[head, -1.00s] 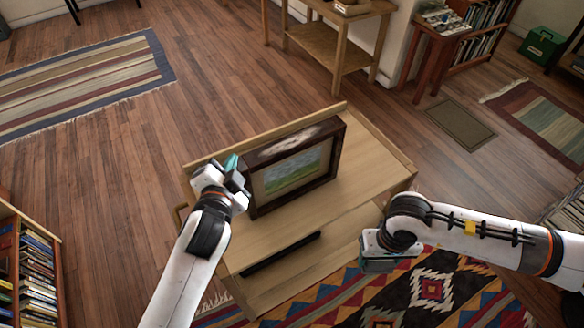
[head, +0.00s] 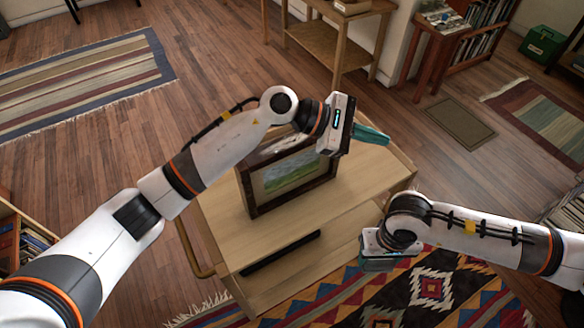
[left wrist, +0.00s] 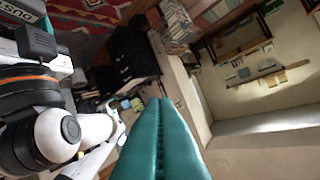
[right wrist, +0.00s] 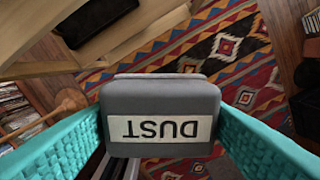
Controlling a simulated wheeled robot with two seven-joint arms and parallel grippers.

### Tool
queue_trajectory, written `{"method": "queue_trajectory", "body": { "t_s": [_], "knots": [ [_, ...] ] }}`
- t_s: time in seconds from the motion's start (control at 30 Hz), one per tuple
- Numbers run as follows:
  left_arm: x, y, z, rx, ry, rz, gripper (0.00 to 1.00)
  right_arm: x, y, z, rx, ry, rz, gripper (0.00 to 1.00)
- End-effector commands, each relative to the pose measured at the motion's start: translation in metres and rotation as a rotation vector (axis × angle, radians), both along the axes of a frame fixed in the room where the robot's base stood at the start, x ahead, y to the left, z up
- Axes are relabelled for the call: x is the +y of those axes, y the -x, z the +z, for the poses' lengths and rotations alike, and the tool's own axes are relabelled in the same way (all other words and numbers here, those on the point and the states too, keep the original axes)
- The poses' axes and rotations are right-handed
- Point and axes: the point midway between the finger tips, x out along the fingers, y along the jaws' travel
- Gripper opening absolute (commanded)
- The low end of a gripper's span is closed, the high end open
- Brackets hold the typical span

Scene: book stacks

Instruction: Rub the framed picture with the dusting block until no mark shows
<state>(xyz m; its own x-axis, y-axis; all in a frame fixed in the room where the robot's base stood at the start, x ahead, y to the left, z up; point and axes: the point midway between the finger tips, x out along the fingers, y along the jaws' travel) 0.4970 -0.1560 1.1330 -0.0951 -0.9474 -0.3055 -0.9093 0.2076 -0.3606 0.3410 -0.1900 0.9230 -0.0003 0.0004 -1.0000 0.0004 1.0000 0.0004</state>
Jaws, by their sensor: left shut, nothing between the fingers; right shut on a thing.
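The framed picture (head: 285,178), a dark frame around a green landscape, stands upright on the top of a light wooden cart. A pale grey patch (head: 277,144) shows along the frame's top; my left arm hides part of it. My left gripper (head: 372,135) is shut and empty, above and just right of the frame's upper right corner; its teal fingers touch each other in the left wrist view (left wrist: 160,140). My right gripper (head: 390,264) is low, right of the cart, shut on the grey dusting block (right wrist: 160,105), whose white label reads DUST.
The cart (head: 230,225) has a raised back edge, a side handle and a lower shelf. A patterned rug (head: 430,290) lies in front of it. A bookshelf (head: 30,245) stands at the left. The cart top is bare on both sides of the picture.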

Motion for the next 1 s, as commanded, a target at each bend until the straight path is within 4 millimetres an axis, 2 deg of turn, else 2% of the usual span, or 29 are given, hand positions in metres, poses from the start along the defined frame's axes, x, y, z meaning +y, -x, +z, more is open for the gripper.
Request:
{"method": "queue_trajectory", "body": {
  "t_s": [0.1,0.2,0.4,0.5,0.6,0.73,1.0],
  "knots": [
    [0.034,-0.025,-0.032,-0.242,-0.348,-0.158,0.0,0.0,0.0,0.0,0.0,0.0,0.0,0.4],
    [0.075,-0.049,-0.047,-0.367,-0.61,-0.272,0.0,0.0,0.0,0.0,0.0,0.0,0.0,0.4],
    [0.147,-0.085,-0.042,-0.465,-0.979,-0.413,0.0,0.0,0.0,0.0,0.0,0.0,0.0,0.4],
    [0.172,-0.095,-0.035,-0.474,-1.089,-0.45,0.0,0.0,0.0,0.0,0.0,0.0,0.0,0.4],
    [0.186,-0.1,-0.029,-0.473,-1.155,-0.471,0.0,0.0,0.0,0.0,0.0,0.0,0.0,0.4],
    [0.194,-0.103,-0.028,-0.472,-1.187,-0.484,0.0,0.0,0.0,-0.001,0.0,0.0,0.0,0.4],
    [0.193,-0.102,-0.05,-0.471,-1.186,-0.484,0.0,0.0,0.0,-0.01,0.0,0.0,0.0,0.4]
  ]
}}
